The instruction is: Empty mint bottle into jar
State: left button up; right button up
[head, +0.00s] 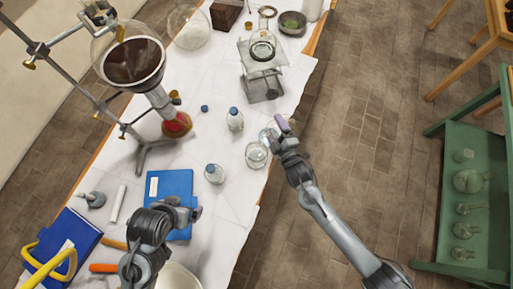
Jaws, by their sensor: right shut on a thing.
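My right gripper (280,133) is shut on a small pale glass bottle (267,134), which I take to be the mint bottle. The fingers partly hide it, and it looks tilted, just above the glass jar (256,154) in this view. I cannot tell whether anything is flowing from it. The jar stands open-topped near the table's right edge. My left gripper (192,212) is over the blue book (176,186); its fingers are too small to judge.
Two blue-capped bottles (235,120) (214,173) stand left of the jar. A loose blue cap (204,108) lies near them. Green shelves (472,190) stand at right.

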jog(key=shift+m+g+p, duration=0.5)
jog(key=shift+m+p, duration=0.3)
jog(key=shift+f+m+g+y+p, duration=0.15)
jog(key=shift+m+g+y+p, duration=0.35)
jog(key=shift+m+p, duration=0.6)
jog(key=shift+s+a+m+g+p, duration=0.1)
jog(key=shift+a+m+g+p, duration=0.05)
jog(key=shift+m+g+p, duration=0.35)
jog(key=shift+s+a+m+g+y+p, duration=0.2)
jog(key=shift+m+g+y+p, duration=0.3)
jog(key=shift+m+p, duration=0.5)
jog(key=shift+w+d+r+m+g+y+p, duration=0.1)
jog(key=shift+d+r+m+g+y+p, duration=0.1)
jog(key=shift+m, duration=0.2)
jog(key=shift+w+d+r+m+g+y+p, duration=0.1)
jog(key=shift+m+y+p, duration=0.1)
jog(key=shift+m, duration=0.2)
jog(key=shift+w+d+m+y, duration=0.1)
jog(key=shift+w+m+y, duration=0.15)
jog(key=shift+m, duration=0.25)
jog(key=shift+s, duration=0.15)
